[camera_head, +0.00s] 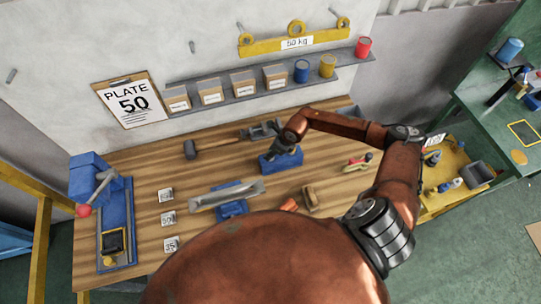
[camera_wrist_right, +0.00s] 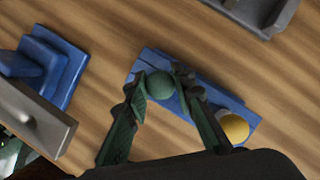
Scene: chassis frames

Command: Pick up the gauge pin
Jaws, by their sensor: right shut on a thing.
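A blue block (camera_head: 270,165) sits on the wooden workbench near the middle, and it also shows in the right wrist view (camera_wrist_right: 207,97). Two round knobs stand at the block in the wrist view: a green one (camera_wrist_right: 161,84), which I take for the gauge pin's head, and a yellow one (camera_wrist_right: 235,128) at the other end. My right gripper (camera_head: 284,148) is over the block. In the wrist view its fingers (camera_wrist_right: 160,86) are closed on either side of the green knob. The pin's lower part is hidden, so I cannot tell whether it is clear of the block. My left gripper is out of view.
A grey metal bar on a blue stand (camera_head: 228,196) lies left of the block. A grey bracket (camera_head: 262,129) is behind it. A blue lever press (camera_head: 110,210) stands at the left. A yellow tray (camera_head: 450,180) is at the right.

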